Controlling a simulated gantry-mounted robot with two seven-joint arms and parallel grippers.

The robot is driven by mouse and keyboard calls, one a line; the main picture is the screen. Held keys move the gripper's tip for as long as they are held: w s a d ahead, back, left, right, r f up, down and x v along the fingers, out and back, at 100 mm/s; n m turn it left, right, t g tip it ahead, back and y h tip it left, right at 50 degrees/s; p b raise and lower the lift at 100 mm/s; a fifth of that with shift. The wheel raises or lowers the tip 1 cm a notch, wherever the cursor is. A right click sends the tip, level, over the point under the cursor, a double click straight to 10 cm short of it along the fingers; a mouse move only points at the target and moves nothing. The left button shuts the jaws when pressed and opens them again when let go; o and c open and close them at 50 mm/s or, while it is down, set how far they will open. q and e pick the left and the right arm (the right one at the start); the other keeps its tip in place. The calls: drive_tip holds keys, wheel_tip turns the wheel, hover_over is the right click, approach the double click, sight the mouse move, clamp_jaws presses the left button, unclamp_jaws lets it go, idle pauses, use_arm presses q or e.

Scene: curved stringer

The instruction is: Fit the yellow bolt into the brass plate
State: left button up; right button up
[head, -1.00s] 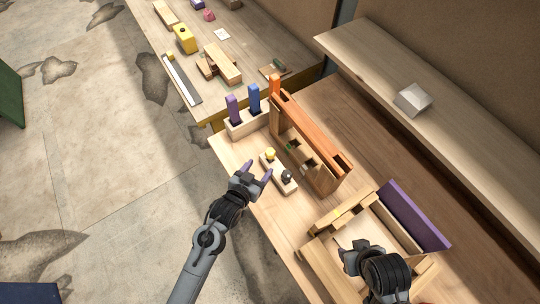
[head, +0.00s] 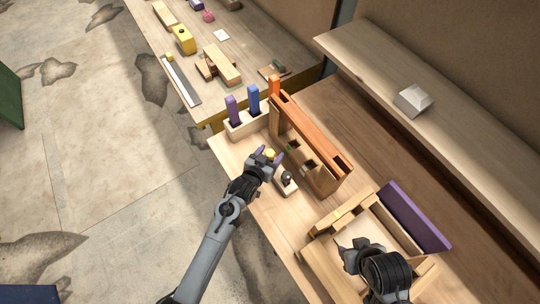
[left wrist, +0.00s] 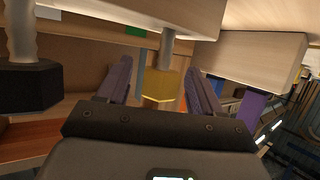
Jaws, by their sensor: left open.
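The yellow bolt (head: 270,153) stands in a small pale block (head: 289,187) on the bench. My left gripper (head: 268,156) is open at the bolt, with its purple fingertips on either side. In the left wrist view the bolt's yellow head (left wrist: 163,88) sits between the two fingers (left wrist: 160,85), with visible gaps; its grey shank runs to the pale block (left wrist: 250,62). A black bolt (head: 288,177) stands in the same block. I cannot pick out a brass plate with certainty. My right gripper (head: 362,256) is over the wooden frame at the lower right; its jaws are unclear.
An orange-topped wooden stringer (head: 312,132) stands close right of the bolt block. A holder (head: 245,124) with purple and blue pegs is behind. A wooden frame (head: 340,212) with a purple panel (head: 413,216) lies at the lower right. Bare floor is on the left.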

use_arm(q)
drive_tip(key=c, duration=1.1)
drive_tip(key=shift+c, duration=0.4)
